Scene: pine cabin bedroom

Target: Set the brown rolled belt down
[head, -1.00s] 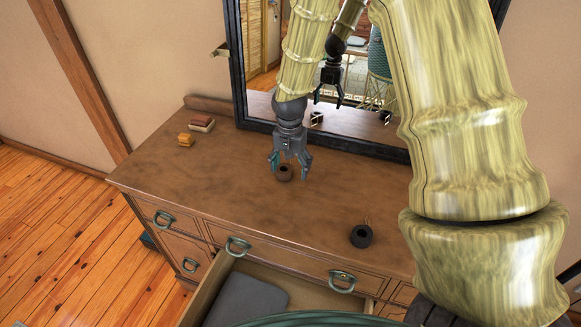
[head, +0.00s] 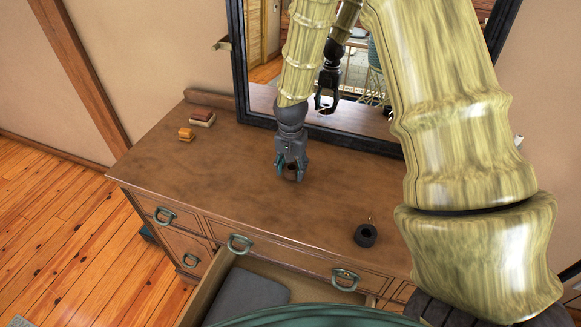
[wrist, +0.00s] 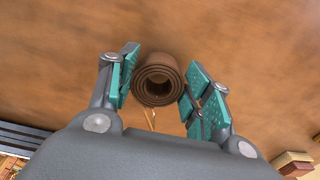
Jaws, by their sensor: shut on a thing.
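The brown rolled belt (wrist: 158,80) shows end-on as a spiral between the teal finger pads in the wrist view. My gripper (head: 291,170) points down over the middle of the dresser top and is shut on the belt. In the head view the fingers hide most of the belt, and only a dark bit of it shows between the fingertips. It is at or very close to the wooden top; I cannot tell whether it touches. In the wrist view my gripper (wrist: 157,88) has one pad on each side of the roll.
The dresser top (head: 220,165) is mostly clear. A black roll (head: 366,235) lies near its front edge. Books (head: 202,118) and a small yellow-orange object (head: 186,134) sit at the back left. A mirror (head: 240,70) stands behind. An open drawer (head: 215,290) below holds a grey folded item (head: 248,297).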

